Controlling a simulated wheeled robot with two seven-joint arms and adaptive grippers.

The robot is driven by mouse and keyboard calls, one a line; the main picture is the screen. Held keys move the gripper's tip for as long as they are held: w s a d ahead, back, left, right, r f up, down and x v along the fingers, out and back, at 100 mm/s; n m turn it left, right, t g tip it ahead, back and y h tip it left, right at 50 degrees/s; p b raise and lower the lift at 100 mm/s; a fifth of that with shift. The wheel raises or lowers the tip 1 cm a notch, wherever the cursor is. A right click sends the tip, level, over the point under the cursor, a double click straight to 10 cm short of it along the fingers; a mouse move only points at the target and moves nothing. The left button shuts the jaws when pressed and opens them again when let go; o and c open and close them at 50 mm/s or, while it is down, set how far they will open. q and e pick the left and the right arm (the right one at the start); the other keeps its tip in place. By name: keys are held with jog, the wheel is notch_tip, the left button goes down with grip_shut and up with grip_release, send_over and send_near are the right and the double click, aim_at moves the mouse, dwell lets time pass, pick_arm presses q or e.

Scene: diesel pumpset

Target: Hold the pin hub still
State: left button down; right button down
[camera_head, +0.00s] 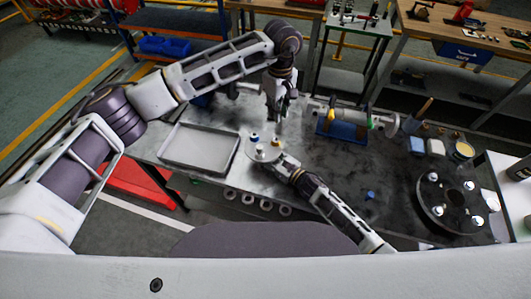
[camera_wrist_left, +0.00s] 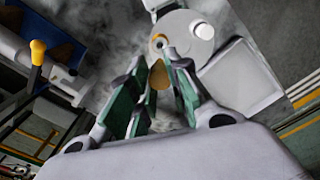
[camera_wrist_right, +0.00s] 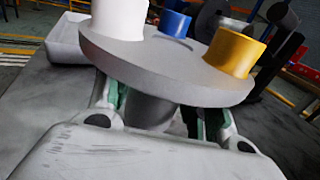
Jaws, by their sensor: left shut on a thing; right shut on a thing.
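The pin hub (camera_head: 266,153) is a grey disc near the front middle of the table, and it carries white, blue and yellow upright pieces. In the right wrist view the hub (camera_wrist_right: 170,70) fills the top, and my right gripper (camera_wrist_right: 150,118) is shut on the round stem under the disc. My left gripper (camera_head: 275,112) points down, behind and above the hub. In the left wrist view its fingers are closed around a small tan piece (camera_wrist_left: 158,76), whose exact shape is partly hidden. The hub (camera_wrist_left: 184,36) lies beyond these fingertips, apart from them as far as I can tell.
A grey tray (camera_head: 200,147) lies left of the hub. A blue piece (camera_head: 370,195) lies right of my right forearm. A dark round flange (camera_head: 450,204) stands at right, and a blue-based pump (camera_head: 342,125) stands behind.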

pick_arm(q)
jog(key=shift+f, duration=0.2)
dwell(0.6)
jog(key=shift+f, duration=3.65)
jog(key=shift+f, duration=1.6)
dwell(0.4)
jog(key=c, duration=1.3)
grip_release()
jog(key=shift+r, duration=6.05)
